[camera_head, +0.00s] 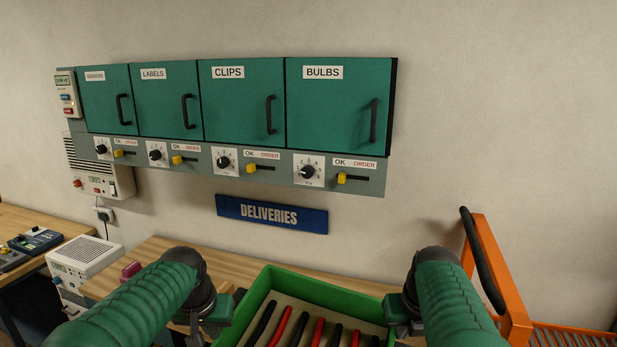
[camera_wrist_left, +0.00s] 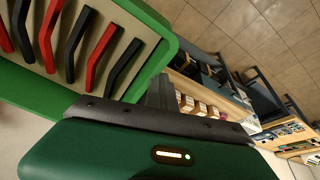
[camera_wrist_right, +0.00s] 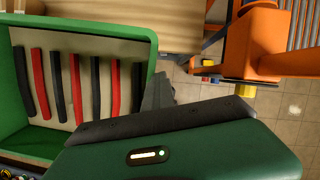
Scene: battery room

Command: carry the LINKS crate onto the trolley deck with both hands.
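The green crate (camera_head: 318,290) with several red and black links on a beige bottom is at the lower middle of the head view, cut off below. No LINKS label shows. My left gripper (camera_head: 222,308) is at its left wall and my right gripper (camera_head: 398,306) at its right wall. Both appear shut on the walls, though the gripped spots are partly hidden. The crate also shows in the left wrist view (camera_wrist_left: 150,22) and the right wrist view (camera_wrist_right: 147,30). The orange trolley (camera_head: 492,275) with a black handle stands at the right; its slatted deck (camera_head: 585,338) is barely visible.
A wooden bench (camera_head: 165,252) runs along the wall behind the crate. A white device (camera_head: 85,262) stands at left. Green cabinets (camera_head: 335,105) and a DELIVERIES sign (camera_head: 272,214) are on the wall. Tiled floor (camera_wrist_right: 210,95) shows between crate and trolley.

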